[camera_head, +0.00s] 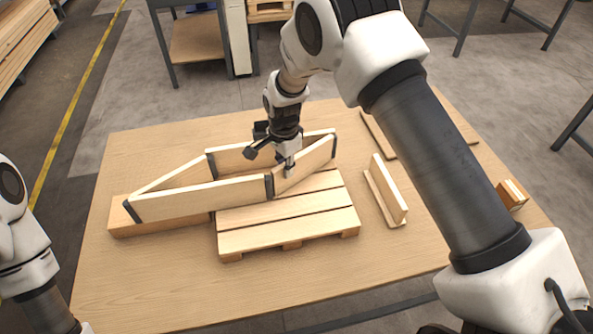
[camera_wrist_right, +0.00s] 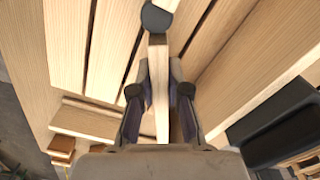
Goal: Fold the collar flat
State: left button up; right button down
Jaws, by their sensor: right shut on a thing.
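The collar (camera_head: 200,198) is a frame of pale wooden boards joined by black hinges. It stands on edge, opened into a skewed, elongated shape. Its right part is over the slatted pallet (camera_head: 290,238), and its left corner reaches past the pallet over a low wooden beam (camera_head: 155,229). My right gripper (camera_head: 288,166) is shut on the collar's right end board. In the right wrist view, the two fingers (camera_wrist_right: 159,95) flank this board's upright edge, with a black hinge beyond. Only links of my left arm show at the lower left; its gripper is out of view.
An L-shaped wooden piece (camera_head: 386,190) stands right of the pallet. A flat board (camera_head: 378,134) lies behind it, partly hidden by my right arm. Small wooden blocks (camera_head: 512,194) sit at the table's right edge. The front of the table (camera_head: 180,285) is clear.

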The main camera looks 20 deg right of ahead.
jog(key=shift+w+a+m, duration=0.25)
jog(key=shift+w+m, duration=0.55)
jog(key=shift+w, duration=0.3)
jog(key=c, duration=1.1)
grip_release()
jog(key=shift+w, duration=0.1)
jog(key=shift+c, duration=0.2)
notch_tip(320, 180, up, 12)
